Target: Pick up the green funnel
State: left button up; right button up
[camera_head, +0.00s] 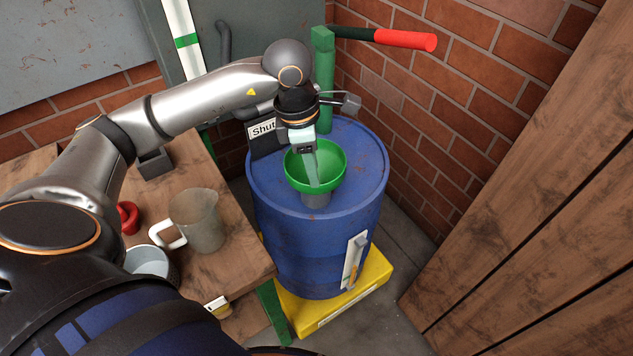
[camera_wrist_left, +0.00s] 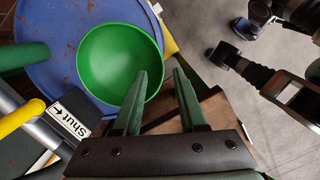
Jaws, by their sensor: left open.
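The green funnel (camera_head: 334,172) stands upright on the top of the blue drum (camera_head: 268,185), its grey spout below the bowl. My left gripper (camera_head: 314,180) is over the funnel, pointing down, and its pale finger overlaps the bowl in the head view. In the left wrist view the funnel (camera_wrist_left: 112,62) is left of centre. My left gripper (camera_wrist_left: 161,72) is open there, with nothing between its fingers. One finger overlaps the funnel's right rim; the other is to the right of it. I cannot tell whether a finger touches the funnel. My right gripper is not in view.
A jug (camera_head: 197,222) and a cup (camera_head: 150,262) are on the wooden table. A brick wall and wooden boards (camera_head: 530,200) close off the right.

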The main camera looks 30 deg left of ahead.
pick_arm(q)
jog(key=f, duration=0.5)
jog(key=shift+w+d+f, duration=0.1)
jog(key=shift+w+d, duration=0.25)
jog(key=shift+d, duration=0.05)
grip_shut()
jog(key=shift+s+f, duration=0.1)
jog(key=shift+s, duration=0.05)
dwell(0.9)
